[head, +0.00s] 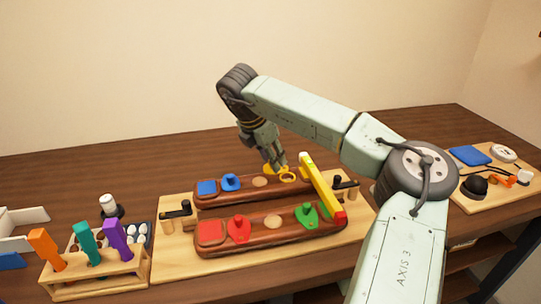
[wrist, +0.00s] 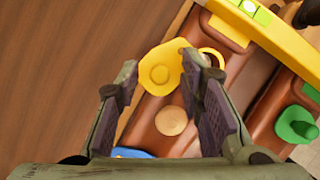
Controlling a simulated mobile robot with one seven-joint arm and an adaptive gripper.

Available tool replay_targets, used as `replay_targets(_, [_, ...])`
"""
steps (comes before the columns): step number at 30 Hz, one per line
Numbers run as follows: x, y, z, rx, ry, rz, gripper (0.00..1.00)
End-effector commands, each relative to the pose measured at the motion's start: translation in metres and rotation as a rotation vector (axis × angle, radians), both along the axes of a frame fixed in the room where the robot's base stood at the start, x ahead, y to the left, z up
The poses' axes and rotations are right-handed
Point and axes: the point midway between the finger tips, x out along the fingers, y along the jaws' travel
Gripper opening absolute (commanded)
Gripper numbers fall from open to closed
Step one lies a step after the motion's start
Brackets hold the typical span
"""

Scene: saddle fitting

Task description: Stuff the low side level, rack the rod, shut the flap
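Two brown padded panels, a rear one (head: 215,199) and a front one (head: 262,236), lie parallel on a wooden board. A yellow rod (head: 322,184) with a green window (wrist: 248,6) lies across their right ends. In the wrist view a yellow flap (wrist: 160,70) with a round knob is swung aside from a yellow ring (wrist: 212,58) on the rear panel. My gripper (wrist: 158,66) is open above the rear panel; its right fingertip overlaps the flap's edge in view. Contact cannot be told. Blue (head: 231,182), red (head: 238,229) and green (head: 308,215) knobbed flaps sit on the panels.
A wooden rack (head: 95,281) at left holds orange, teal and purple tools. Behind it are a dark tray with white balls (head: 140,232) and a white-topped bottle (head: 108,205). Black-topped posts (head: 178,212) flank the panels. A right-hand board (head: 500,188) holds small items.

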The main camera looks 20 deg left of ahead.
Motion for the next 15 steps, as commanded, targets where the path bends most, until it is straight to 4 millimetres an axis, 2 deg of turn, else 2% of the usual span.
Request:
replay_targets(4, [-0.0001, 0.0001, -0.0002, 0.000, 0.000, 0.000, 0.33])
replay_targets(15, [-0.0002, 0.0001, 0.0001, 0.000, 0.000, 0.000, 0.09])
